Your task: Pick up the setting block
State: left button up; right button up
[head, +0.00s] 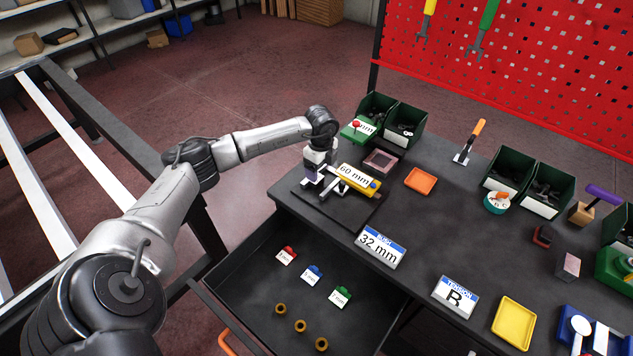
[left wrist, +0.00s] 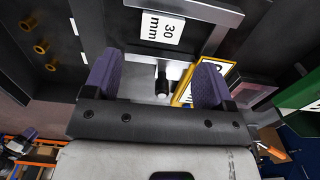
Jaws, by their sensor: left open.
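No piece is named as the setting block; labelled pieces are in view. A yellow piece marked "60 mm" (head: 357,180) lies on a dark fixture plate (head: 340,213) with metal bars at the table's near left corner. My left gripper (head: 316,174) is over this fixture, just left of the yellow piece. In the left wrist view the gripper (left wrist: 157,82) is open, its purple fingers apart. A small dark knob (left wrist: 162,86) shows between them, below a "30 mm" label (left wrist: 161,28). The yellow-framed piece (left wrist: 186,92) is partly behind one finger. My right gripper is out of view.
The open drawer (head: 260,283) holds red (head: 287,255), blue (head: 312,274) and green (head: 341,298) tagged pieces and brass bushes (head: 300,326). An orange tray (head: 420,180) and green bins (head: 405,125) stand beyond the fixture.

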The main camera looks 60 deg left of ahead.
aim_at(320, 180)
pick_arm(q)
jog(key=shift+s+f, duration=0.1)
jog(key=shift+f, duration=2.85)
jog(key=shift+r, duration=0.1)
jog(key=c, duration=1.2)
jog(key=shift+r, duration=0.1)
